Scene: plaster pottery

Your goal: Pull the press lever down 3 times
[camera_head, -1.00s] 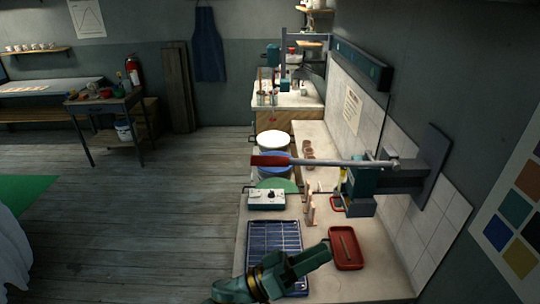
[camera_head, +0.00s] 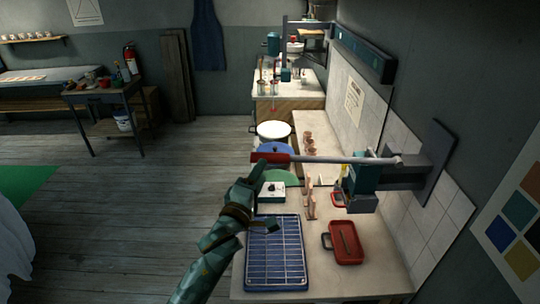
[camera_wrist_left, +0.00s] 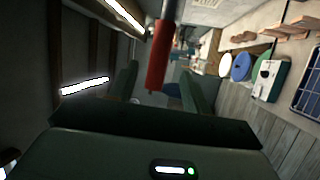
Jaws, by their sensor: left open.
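The press lever is a long grey bar (camera_head: 335,160) with a red grip (camera_head: 272,157) at its left end. It lies about level, its right end at the wall-mounted press (camera_head: 364,184). My left gripper (camera_head: 260,173) is open at the red grip, just below its end, and partly overlaps it in the head view. In the left wrist view the red grip (camera_wrist_left: 160,58) shows in line with the gap between my two open fingers. I cannot tell whether they touch it. My right gripper is not in view.
Below the lever is a worktop with a blue rack (camera_head: 276,262), a red tray (camera_head: 346,243), a white switch box (camera_head: 270,191) and wooden stands (camera_head: 310,200).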

